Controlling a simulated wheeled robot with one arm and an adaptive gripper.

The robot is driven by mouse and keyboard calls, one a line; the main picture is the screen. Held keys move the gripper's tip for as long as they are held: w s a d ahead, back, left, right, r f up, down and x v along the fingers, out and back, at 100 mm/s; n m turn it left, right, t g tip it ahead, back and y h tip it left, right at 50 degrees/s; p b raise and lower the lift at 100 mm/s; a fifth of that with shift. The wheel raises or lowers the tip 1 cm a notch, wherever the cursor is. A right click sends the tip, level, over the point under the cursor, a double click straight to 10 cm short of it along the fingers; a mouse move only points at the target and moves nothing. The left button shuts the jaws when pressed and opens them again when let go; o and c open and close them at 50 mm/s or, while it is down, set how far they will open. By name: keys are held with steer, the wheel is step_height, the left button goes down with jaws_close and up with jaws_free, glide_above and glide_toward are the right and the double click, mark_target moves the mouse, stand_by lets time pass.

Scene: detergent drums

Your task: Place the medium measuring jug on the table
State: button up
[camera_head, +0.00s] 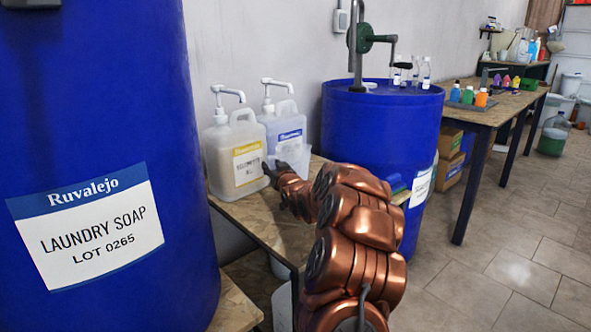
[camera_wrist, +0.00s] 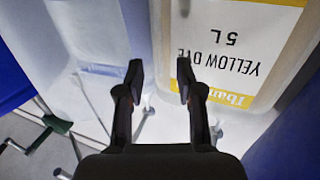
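A translucent measuring jug (camera_head: 297,156) appears to stand on the wooden table (camera_head: 262,212), in front of the blue-labelled pump bottle; my gripper and arm hide part of it, and its size is hard to judge. My gripper (camera_head: 268,172) is just left of it in the head view, in front of the yellow-labelled pump bottle (camera_head: 233,150). In the wrist view my gripper (camera_wrist: 158,80) has its fingertips apart with nothing clearly between them. The yellow dye bottle (camera_wrist: 235,45) fills the right side there, and a translucent vessel (camera_wrist: 85,45), perhaps the jug, is at left.
A large blue laundry soap drum (camera_head: 90,120) stands close at left. Another blue drum (camera_head: 375,135) with a green hand pump (camera_head: 368,42) is beyond the table's right end. The blue-labelled pump bottle (camera_head: 283,122) stands near the wall. Floor (camera_head: 500,270) at right is clear.

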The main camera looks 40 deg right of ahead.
steer(key=shift+x, duration=1.1)
steer(key=shift+c, duration=0.2)
jaws_close()
